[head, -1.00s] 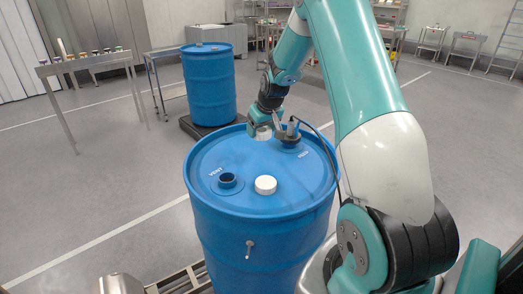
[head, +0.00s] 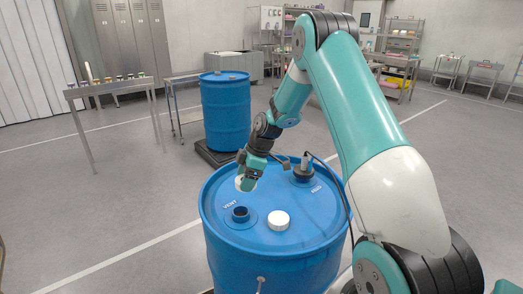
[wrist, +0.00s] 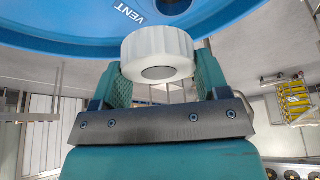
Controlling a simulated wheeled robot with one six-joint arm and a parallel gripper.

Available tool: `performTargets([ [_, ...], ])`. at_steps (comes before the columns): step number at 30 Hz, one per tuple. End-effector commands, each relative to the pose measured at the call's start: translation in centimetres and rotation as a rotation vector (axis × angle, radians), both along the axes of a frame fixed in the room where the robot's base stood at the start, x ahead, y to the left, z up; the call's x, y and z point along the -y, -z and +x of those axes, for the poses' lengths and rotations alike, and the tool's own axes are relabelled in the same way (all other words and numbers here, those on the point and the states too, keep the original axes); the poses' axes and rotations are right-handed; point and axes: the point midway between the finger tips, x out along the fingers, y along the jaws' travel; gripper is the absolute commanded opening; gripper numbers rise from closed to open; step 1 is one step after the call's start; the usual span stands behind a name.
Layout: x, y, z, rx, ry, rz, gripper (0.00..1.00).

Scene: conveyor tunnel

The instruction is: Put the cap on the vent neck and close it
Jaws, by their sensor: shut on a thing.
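My gripper (head: 247,182) is above the far left part of the blue drum's lid (head: 265,240), behind the vent neck in the head view. It is shut on a white ribbed cap (wrist: 158,48), seen between the two green fingers in the wrist view; the cap (head: 245,185) is partly hidden by a finger in the head view. The vent neck (head: 240,213) is a short, dark, open ring on the lid beside the word VENT. The held cap is apart from the neck.
A second white cap (head: 279,219) sits on the lid right of the vent neck. The feed opening holds a dark fitting (head: 303,170) with a cable. Another blue drum (head: 225,112) stands behind, and a narrow table with small jars (head: 110,84) stands at the left.

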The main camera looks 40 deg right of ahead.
Motion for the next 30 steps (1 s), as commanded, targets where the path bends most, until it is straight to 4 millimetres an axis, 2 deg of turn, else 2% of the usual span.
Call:
performTargets([
  [3,-2.0,0.9,-0.5,-0.002,-0.183,0.002,0.46],
  [8,-3.1,1.8,-0.9,0.001,-0.293,-0.001,0.46],
  [14,-3.1,3.0,-0.9,0.002,-0.302,-0.002,0.46],
  [24,-3.1,6.3,-0.9,0.001,-0.300,-0.002,0.46],
  [30,-3.1,6.8,-0.9,0.003,-0.300,-0.003,0.46],
])
